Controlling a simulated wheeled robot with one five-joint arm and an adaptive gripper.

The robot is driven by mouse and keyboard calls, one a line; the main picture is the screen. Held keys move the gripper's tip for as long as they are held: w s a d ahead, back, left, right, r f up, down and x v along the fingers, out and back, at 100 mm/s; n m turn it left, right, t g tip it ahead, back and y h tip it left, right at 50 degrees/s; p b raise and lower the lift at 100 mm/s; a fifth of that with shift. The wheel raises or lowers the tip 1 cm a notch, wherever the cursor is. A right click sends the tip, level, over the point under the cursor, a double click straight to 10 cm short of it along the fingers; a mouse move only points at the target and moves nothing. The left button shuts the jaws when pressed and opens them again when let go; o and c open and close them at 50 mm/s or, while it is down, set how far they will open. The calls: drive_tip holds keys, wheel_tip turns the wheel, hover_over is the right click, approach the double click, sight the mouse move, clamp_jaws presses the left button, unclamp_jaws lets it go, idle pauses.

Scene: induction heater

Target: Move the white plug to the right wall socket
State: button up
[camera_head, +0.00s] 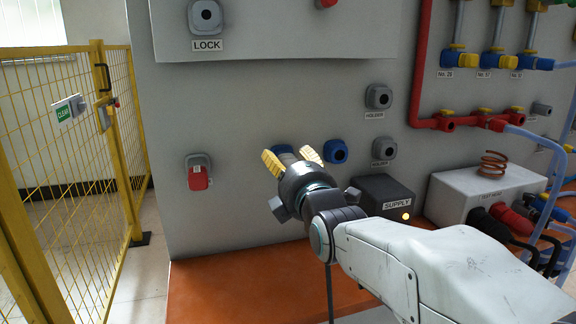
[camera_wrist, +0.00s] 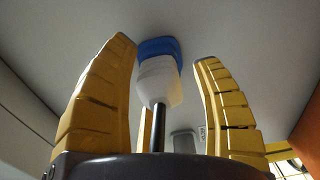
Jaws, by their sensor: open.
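The white plug (camera_wrist: 158,80) sits at a blue wall socket (camera_wrist: 157,47) in the wrist view, its dark cable running down toward my wrist. My gripper (camera_head: 292,158) is open; its yellow fingers (camera_wrist: 165,55) stand on either side of the plug, apart from it. In the head view this left blue socket (camera_head: 283,149) is mostly hidden behind my gripper, and I cannot make out the plug there. The right blue wall socket (camera_head: 335,151) is just right of my fingers and looks empty.
Two grey holders (camera_head: 378,96) (camera_head: 383,147) are on the wall to the right. A black supply box (camera_head: 386,196) stands below them. A red switch (camera_head: 198,178) is to the left, and a yellow fence (camera_head: 110,110) stands further left. The orange surface (camera_head: 240,285) is clear in front.

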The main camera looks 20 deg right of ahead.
drive_tip(key=shift+b, duration=0.3)
idle(0.5)
clamp_jaws()
idle(0.5)
drive_tip(key=shift+s, duration=0.15)
drive_tip(key=s+b, duration=0.2)
drive_tip(key=s, duration=0.3)
drive_tip(key=shift+s, duration=0.25)
idle(0.8)
drive_tip(key=shift+s+f, duration=0.1)
idle(0.5)
